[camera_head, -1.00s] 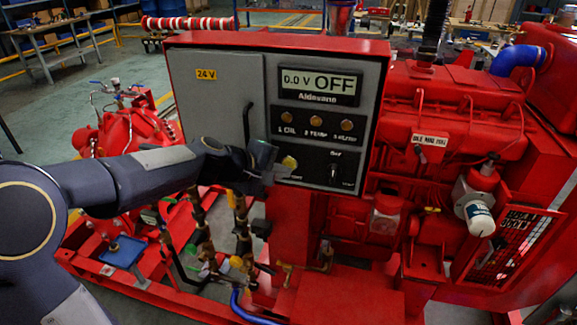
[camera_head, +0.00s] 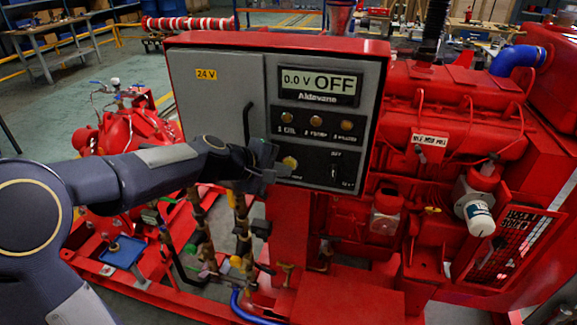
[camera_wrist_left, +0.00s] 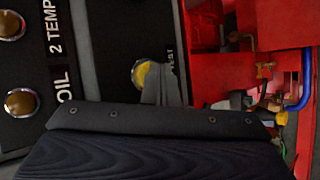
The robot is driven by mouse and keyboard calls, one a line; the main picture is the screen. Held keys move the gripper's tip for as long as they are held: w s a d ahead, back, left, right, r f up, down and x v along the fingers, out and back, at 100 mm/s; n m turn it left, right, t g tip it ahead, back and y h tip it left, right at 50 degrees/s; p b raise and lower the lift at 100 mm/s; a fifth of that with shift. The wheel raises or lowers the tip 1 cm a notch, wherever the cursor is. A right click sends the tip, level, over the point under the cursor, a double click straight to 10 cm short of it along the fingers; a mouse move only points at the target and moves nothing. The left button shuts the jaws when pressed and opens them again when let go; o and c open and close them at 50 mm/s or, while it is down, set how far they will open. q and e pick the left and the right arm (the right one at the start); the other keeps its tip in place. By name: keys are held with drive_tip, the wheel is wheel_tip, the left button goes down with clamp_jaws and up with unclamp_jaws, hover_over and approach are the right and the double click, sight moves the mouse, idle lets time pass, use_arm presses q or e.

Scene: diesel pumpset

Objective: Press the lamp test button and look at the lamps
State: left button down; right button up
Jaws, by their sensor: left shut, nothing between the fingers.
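The red control box has a grey front with a black panel (camera_head: 322,150). A yellow button (camera_head: 290,162) sits at its lower left; it also shows in the left wrist view (camera_wrist_left: 140,73), beside a label ending in "EST". Three amber-brown lamps, oil (camera_head: 286,117), temp (camera_head: 316,121) and a third (camera_head: 346,125), sit in a row above and look dim. My left gripper (camera_head: 282,174) is shut and empty at the button's lower left. Its fingertip overlaps the button's edge in the left wrist view; I cannot tell whether they touch. My right gripper is not in view.
A display (camera_head: 318,85) above the lamps reads 0.0 V OFF. A rotary switch (camera_head: 334,172) is right of the button. A black door handle (camera_head: 247,122) stands close above my gripper. The red engine (camera_head: 450,110) fills the right side.

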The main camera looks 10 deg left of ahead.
use_arm(q)
drive_tip(key=shift+s, duration=0.75)
drive_tip(key=s, duration=0.5)
drive_tip(key=shift+a, duration=0.1)
idle(0.5)
drive_tip(key=s+a+f+m+g+y, duration=0.1)
drive_tip(key=s+f+m, duration=0.1)
drive_tip(key=s, duration=0.6)
drive_tip(key=s+a+f+m+g+y, duration=0.1)
drive_tip(key=s+a+f+m, duration=0.1)
drive_tip(key=s+m, duration=0.3)
drive_tip(key=s+a+f+m+g+y, duration=0.1)
drive_tip(key=s+a+f+m, duration=0.1)
drive_tip(key=s, duration=1.1)
drive_tip(key=shift+f+m+g, duration=0.3)
drive_tip(key=shift+m+g, duration=0.1)
drive_tip(key=shift+m, duration=0.4)
